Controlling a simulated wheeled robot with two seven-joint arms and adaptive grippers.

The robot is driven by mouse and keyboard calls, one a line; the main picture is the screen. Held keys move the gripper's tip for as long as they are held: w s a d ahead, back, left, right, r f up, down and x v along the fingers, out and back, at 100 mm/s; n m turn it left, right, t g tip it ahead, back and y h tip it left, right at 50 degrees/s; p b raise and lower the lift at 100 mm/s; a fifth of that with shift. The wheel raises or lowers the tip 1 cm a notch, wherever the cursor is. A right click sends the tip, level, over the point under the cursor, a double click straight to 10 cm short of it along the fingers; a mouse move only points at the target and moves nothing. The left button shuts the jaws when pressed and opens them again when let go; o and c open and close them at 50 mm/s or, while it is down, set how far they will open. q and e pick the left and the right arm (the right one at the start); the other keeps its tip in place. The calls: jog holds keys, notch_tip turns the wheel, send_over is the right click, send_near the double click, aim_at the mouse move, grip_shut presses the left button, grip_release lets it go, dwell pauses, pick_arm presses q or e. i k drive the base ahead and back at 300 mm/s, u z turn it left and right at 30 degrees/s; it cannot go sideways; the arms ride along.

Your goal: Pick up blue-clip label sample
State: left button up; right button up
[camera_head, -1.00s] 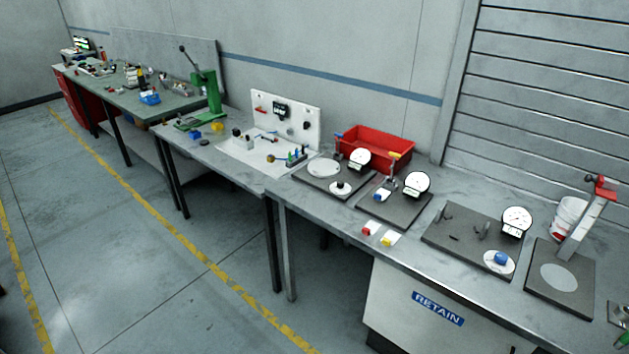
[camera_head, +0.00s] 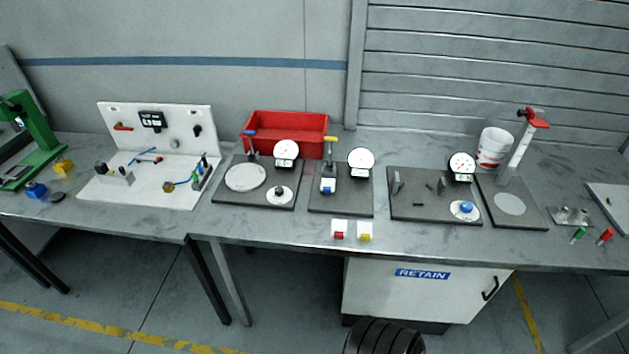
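A small white piece with a blue clip (camera_head: 327,186), which looks like the blue-clip label sample, sits on the dark fixture plate (camera_head: 357,205) with the yellow-topped post, left of a dial gauge (camera_head: 361,162). I cannot tell whether it is clamped there. A white sample with a red clip (camera_head: 339,231) and one with a yellow clip (camera_head: 364,233) lie side by side at the bench's front edge, in front of that plate. Neither of my grippers is in view.
A red bin (camera_head: 288,122) stands behind the fixtures. To the right are a gauge plate with a blue knob (camera_head: 466,208) on a white disc, a red-topped stand (camera_head: 523,145) and a white tub (camera_head: 493,149). A RETAIN cabinet (camera_head: 422,295) is under the bench.

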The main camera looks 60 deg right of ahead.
aim_at(328, 184)
jog(key=z, duration=0.5)
jog(key=i, duration=0.85)
jog(key=z, duration=0.8)
